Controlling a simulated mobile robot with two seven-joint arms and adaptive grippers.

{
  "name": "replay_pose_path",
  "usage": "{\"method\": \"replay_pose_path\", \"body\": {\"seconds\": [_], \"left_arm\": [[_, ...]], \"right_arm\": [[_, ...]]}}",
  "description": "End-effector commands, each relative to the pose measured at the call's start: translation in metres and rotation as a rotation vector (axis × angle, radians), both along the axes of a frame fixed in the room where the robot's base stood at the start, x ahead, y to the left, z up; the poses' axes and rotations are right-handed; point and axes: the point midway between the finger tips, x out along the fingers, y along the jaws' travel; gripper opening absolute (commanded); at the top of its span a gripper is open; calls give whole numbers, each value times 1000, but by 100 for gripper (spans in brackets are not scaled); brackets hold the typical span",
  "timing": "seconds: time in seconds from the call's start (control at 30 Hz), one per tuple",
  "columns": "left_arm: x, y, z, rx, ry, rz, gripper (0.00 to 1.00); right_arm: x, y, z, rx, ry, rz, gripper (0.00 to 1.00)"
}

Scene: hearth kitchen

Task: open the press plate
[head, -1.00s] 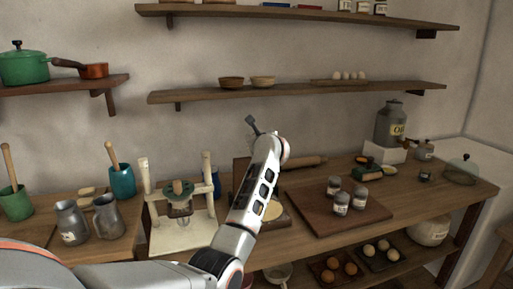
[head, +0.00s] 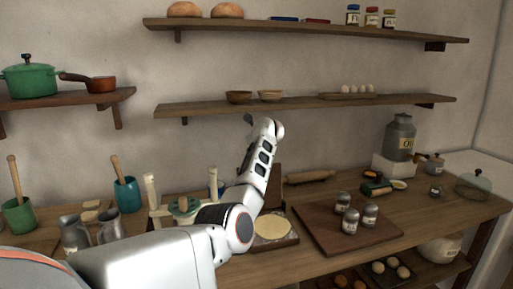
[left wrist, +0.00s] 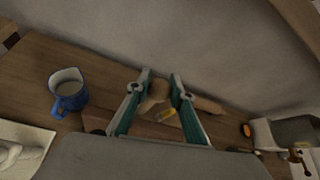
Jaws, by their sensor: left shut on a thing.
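The press shows in the head view right of my left arm. A pale round of dough (head: 271,229) lies on its low base. The brown press plate (head: 276,183) stands upright at the back of the base, partly hidden by my forearm. My left gripper (left wrist: 160,88) shows in the left wrist view, its two green-grey fingers on either side of a wooden, knob-like piece (left wrist: 157,94). It is shut on this piece, which looks like the plate's handle. In the head view the fingers are hidden behind my forearm. My right gripper is not in view.
A rolling pin (head: 311,176) lies right of the plate. A blue mug (left wrist: 68,90) stands left of the gripper. A wooden-posted stand (head: 152,190) is left of the press. A board (head: 330,240) with several jars is to the right; shelves hang above.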

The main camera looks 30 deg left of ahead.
Motion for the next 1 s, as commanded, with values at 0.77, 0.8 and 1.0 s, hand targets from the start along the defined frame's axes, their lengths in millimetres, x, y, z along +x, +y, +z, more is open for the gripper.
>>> {"method": "replay_pose_path", "body": {"seconds": [0.77, 0.8, 1.0], "left_arm": [[0, -1, 3, -4, 2, 1, 39], [0, -1, 7, -4, 0, 1, 39], [0, -1, 42, -5, -1, 0, 39]], "right_arm": [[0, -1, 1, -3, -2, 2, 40], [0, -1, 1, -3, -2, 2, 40], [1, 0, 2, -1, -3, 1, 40]]}}
